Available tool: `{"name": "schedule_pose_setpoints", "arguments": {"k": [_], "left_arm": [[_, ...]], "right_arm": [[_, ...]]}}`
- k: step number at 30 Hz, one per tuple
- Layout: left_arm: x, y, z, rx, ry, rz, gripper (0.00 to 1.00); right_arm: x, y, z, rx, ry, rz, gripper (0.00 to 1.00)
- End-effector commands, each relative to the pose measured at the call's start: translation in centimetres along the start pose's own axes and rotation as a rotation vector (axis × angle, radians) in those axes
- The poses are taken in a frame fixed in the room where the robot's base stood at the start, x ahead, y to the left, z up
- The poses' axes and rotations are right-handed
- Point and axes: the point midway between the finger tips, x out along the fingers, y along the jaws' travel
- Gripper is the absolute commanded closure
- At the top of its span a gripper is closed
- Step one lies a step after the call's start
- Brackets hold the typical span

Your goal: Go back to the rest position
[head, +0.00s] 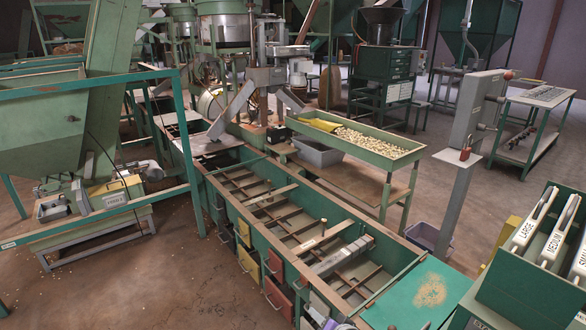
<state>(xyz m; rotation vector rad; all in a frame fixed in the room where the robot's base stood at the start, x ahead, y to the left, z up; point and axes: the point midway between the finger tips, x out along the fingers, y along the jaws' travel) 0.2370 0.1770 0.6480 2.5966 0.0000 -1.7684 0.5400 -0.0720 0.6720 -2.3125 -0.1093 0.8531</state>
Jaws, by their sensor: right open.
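My right gripper (336,323) shows only as a small part at the bottom edge, in front of the near side of the long green hopper bench (222,189). It is open, and I see nothing held in it. Most of it and its arm are outside the picture. My left gripper is not in view. The bench has a row of divided bins along its top. Coloured drawers, among them a yellow one (248,263) and a red one (278,301), line its near side.
A green rack with size labels (522,285) stands at right. A grey post (467,135) rises behind the bench. Open floor (180,270) lies at left.

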Motion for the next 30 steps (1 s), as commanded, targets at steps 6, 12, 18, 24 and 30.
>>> {"name": "schedule_pose_setpoints", "arguments": {"k": [6,12,18,24,30], "left_arm": [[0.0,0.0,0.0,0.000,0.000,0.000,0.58],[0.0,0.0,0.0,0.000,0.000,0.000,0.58],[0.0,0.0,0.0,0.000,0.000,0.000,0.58],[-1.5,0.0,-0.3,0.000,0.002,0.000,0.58],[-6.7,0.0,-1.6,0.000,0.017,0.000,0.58]], "right_arm": [[-9.7,3.4,3.9,-0.208,-0.159,0.145,0.58],[-17.2,7.7,8.3,-0.362,-0.299,0.281,0.58],[-22.5,11.5,11.8,-0.461,-0.404,0.387,0.58],[-26.7,13.2,13.3,-0.518,-0.472,0.459,0.58],[-30.0,9.9,10.6,-0.520,-0.455,0.452,0.58]]}}
